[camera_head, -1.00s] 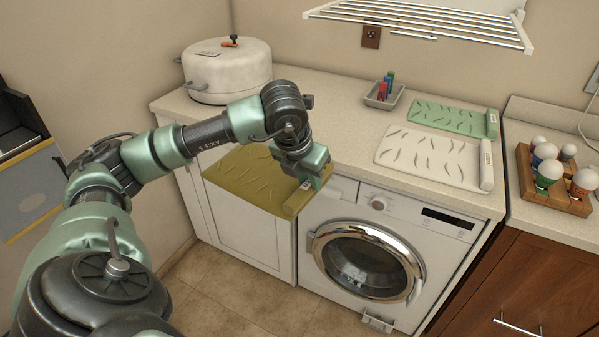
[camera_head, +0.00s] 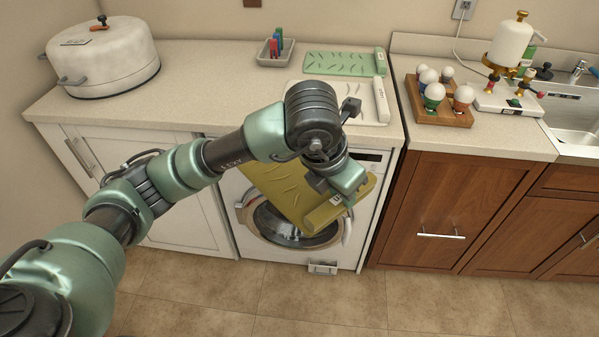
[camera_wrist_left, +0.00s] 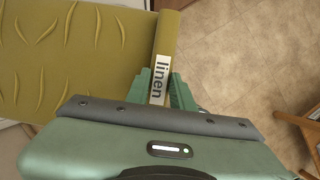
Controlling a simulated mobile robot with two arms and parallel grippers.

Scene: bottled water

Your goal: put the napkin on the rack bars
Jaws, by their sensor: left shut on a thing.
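The olive-yellow napkin (camera_head: 275,187) hangs in front of the washing machine, below the counter edge. Its rolled edge carries a label reading "linen", which shows in the left wrist view with the napkin sheet (camera_wrist_left: 75,60) spread to the left. My left gripper (camera_head: 346,199) is shut on the rolled edge. In the left wrist view its green fingers (camera_wrist_left: 161,92) sit on both sides of the label. The rack bars are out of view now. My right gripper is not in view.
A white napkin (camera_head: 305,93) and a green napkin (camera_head: 340,63) lie on the counter (camera_head: 205,82). A large white pot (camera_head: 105,60), a small tray (camera_head: 275,58) with coloured items, and a wooden bulb holder (camera_head: 437,114) stand nearby. The floor ahead is clear.

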